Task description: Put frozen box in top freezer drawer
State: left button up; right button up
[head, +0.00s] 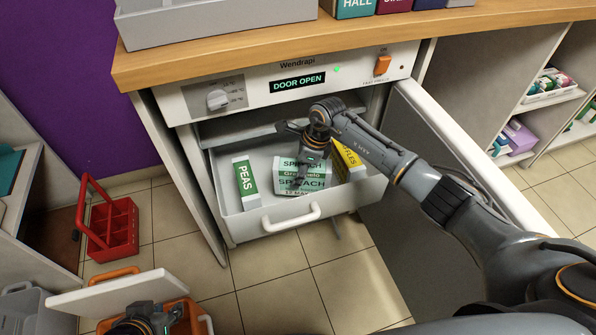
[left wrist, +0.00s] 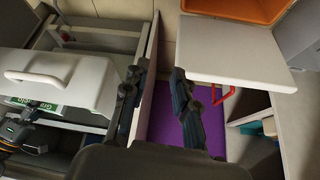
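The top freezer drawer (head: 232,216) is pulled out below the counter. It holds a white and green peas box (head: 245,184), white and green spinach packaging (head: 303,187) and a yellow box (head: 349,158) at the right. I cannot tell whether the spinach packaging is one box or two. My right gripper (head: 312,158) points down over the spinach packaging, close to or touching it; its fingertips are too unclear to tell a grip. My left gripper (left wrist: 157,95) is open and empty, low by an orange cooler (head: 182,318) at the lower left of the head view.
The freezer door (head: 440,140) stands open at the right, beside my right arm. The cooler's white lid (head: 110,292) sticks out to the left, also in the left wrist view (left wrist: 235,55). A red caddy (head: 112,225) stands on the floor. The counter (head: 240,50) overhangs the drawer.

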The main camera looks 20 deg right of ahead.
jog(key=shift+o, duration=0.9)
pick_arm(q)
jog(key=shift+s, duration=0.1)
jog(key=shift+f, duration=0.1)
jog(key=shift+s, duration=0.1)
pick_arm(e)
jog(key=shift+r, duration=0.1)
jog(key=shift+r+p, duration=0.6)
jog(key=shift+r, duration=0.05)
pick_arm(q)
jog(key=s+a+r+g+p, duration=0.1)
jog(key=s+g+p, duration=0.2)
jog(key=s, duration=0.1)
pick_arm(e)
jog(key=v, duration=0.3)
jog(key=shift+r, duration=0.15)
jog(key=shift+p+v, duration=0.5)
jog(key=shift+v, duration=0.35)
pick_arm(q)
jog(key=s+x, duration=0.1)
jog(key=x, duration=1)
jog(key=shift+s+a+f+y+p, duration=0.2)
jog(key=shift+a+y+p, duration=0.1)
jog(key=shift+a+p, duration=0.05)
pick_arm(e)
jog(key=s+d, duration=0.4)
jog(key=d, duration=0.7)
jog(key=shift+s+d, duration=0.15)
